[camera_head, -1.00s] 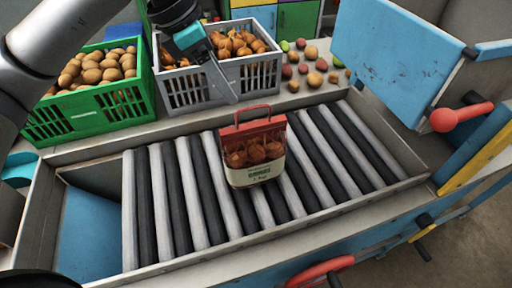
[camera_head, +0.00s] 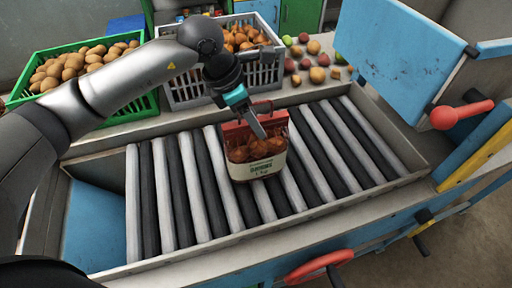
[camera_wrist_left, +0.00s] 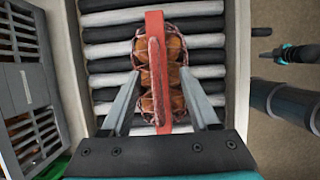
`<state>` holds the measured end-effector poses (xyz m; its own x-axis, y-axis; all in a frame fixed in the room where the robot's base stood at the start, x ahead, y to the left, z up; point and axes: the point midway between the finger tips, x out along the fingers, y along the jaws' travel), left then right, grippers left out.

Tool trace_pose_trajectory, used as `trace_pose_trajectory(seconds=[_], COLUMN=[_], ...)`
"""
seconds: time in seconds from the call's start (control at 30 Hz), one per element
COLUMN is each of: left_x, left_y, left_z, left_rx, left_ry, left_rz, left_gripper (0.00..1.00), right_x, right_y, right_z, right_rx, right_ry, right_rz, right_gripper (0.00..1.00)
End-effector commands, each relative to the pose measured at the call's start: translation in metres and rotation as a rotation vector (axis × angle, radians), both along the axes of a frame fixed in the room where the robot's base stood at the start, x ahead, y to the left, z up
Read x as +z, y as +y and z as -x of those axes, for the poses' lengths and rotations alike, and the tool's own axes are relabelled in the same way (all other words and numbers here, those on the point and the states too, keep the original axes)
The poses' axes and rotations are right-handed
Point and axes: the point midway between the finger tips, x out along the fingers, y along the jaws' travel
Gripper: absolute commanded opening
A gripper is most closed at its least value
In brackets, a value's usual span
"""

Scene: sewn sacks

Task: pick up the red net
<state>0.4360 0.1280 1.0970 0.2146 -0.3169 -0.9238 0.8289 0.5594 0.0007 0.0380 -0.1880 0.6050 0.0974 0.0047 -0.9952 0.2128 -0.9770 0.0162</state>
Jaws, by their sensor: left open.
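The red net (camera_head: 257,148) of round brown-orange produce stands upright on the roller conveyor, with a pale label band around its lower part and a red handle on top. My left gripper (camera_head: 260,132) is above it, fingers pointing down at its top. In the left wrist view the net (camera_wrist_left: 175,65) lies ahead, its red handle (camera_wrist_left: 155,70) running between the two open fingers of the gripper (camera_wrist_left: 160,110). The fingers stand either side of the handle; I cannot tell whether they touch it. My right gripper does not show.
The roller conveyor (camera_head: 180,190) has bare rollers on both sides of the net. A green crate (camera_head: 128,108) of potatoes and a grey crate (camera_head: 188,88) of onions stand behind. Loose produce (camera_head: 317,75) lies on the back ledge. A blue panel (camera_head: 395,60) rises at right.

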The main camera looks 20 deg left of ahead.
Motion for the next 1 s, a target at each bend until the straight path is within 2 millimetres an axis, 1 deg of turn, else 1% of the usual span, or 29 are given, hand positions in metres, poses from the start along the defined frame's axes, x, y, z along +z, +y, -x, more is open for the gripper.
trace_pose_trajectory(seconds=[0.17,0.7,1.0], left_x=[-0.0002,-0.0003,-0.0015], left_y=[0.0001,0.0003,0.0006], left_z=[0.0001,0.0005,0.0010], left_rx=[0.000,0.001,0.000], left_ry=[0.000,0.002,0.004], left_rz=[0.000,0.000,-0.002], left_gripper=[0.60,0.00,0.00], right_x=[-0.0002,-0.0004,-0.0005], right_y=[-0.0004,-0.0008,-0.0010], right_z=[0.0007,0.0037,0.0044], right_rx=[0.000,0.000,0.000], right_ry=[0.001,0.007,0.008], right_rz=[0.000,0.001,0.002], right_gripper=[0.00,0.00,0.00])
